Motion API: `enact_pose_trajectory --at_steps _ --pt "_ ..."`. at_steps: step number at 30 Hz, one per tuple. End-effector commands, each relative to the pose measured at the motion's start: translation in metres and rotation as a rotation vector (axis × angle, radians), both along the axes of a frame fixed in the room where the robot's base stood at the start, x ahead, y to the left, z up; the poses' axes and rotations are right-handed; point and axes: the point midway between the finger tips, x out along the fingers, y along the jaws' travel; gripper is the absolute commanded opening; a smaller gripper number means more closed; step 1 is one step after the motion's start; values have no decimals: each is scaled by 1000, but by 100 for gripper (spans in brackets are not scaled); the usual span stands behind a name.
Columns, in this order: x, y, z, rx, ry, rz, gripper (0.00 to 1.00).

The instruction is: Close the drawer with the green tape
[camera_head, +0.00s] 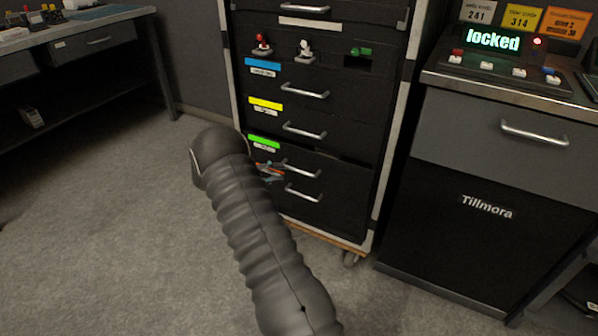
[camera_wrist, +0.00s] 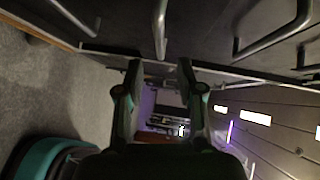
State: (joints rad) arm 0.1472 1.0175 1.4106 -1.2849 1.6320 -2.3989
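The drawer with the green tape (camera_head: 264,142) is in the black cabinet, below the yellow-tape drawer (camera_head: 265,104). A dark gap shows along its top edge at the right, so its front seems to stand slightly out. Its handle (camera_head: 302,169) is a silver bar. My gripper (camera_head: 270,172) is by the left end of the lower handles in the head view, largely hidden behind my arm. In the wrist view my gripper (camera_wrist: 160,72) has its two fingers apart with nothing between them. A silver handle (camera_wrist: 160,32) lies just beyond the fingertips; I cannot tell which drawer it belongs to.
Another silver handle (camera_head: 303,193) is below. Joysticks (camera_head: 262,44) stand out above the blue tape (camera_head: 262,67). A grey cabinet (camera_head: 480,195) with a "locked" display (camera_head: 493,40) stands at right, a workbench (camera_head: 75,25) at upper left. The carpet (camera_head: 110,230) at left is clear.

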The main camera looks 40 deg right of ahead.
Motion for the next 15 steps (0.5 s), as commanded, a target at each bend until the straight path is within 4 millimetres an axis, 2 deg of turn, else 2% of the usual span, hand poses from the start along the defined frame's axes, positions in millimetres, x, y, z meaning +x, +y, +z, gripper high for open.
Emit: enact_pose_trajectory --at_steps 9,15 --pt "-22 -50 -8 0 -1 0 37" --pt "-29 -67 -10 0 0 1 37"
